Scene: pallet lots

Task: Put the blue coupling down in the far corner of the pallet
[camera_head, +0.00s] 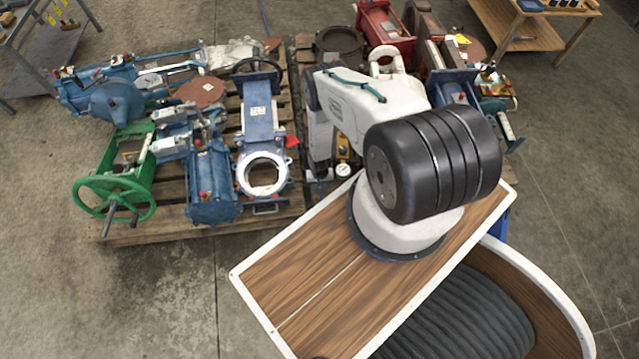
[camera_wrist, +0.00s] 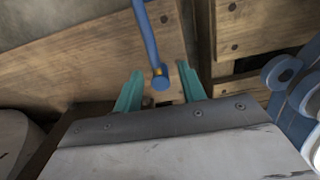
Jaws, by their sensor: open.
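In the wrist view, my gripper (camera_wrist: 159,74) is open, with a teal finger on each side. The blue coupling (camera_wrist: 160,83) appears as a rounded blue end with a narrow yellow band, on a blue hose or rod running up to the top edge. It lies between the two fingers with space on both sides; I cannot tell whether it rests on the wood. Wooden planks of a pallet (camera_wrist: 80,62) fill the background. In the head view the loaded pallets (camera_head: 165,232) stand ahead; my arm hides the gripper and I cannot make out the coupling there.
The left pallet is crowded with a green handwheel unit (camera_head: 113,198), a blue motor (camera_head: 210,185) and a blue flanged valve (camera_head: 257,125). A red machine (camera_head: 385,35) stands on the right pallet. Blue metal parts (camera_wrist: 292,90) are close right of my gripper. Floor (camera_head: 110,300) at front left is clear.

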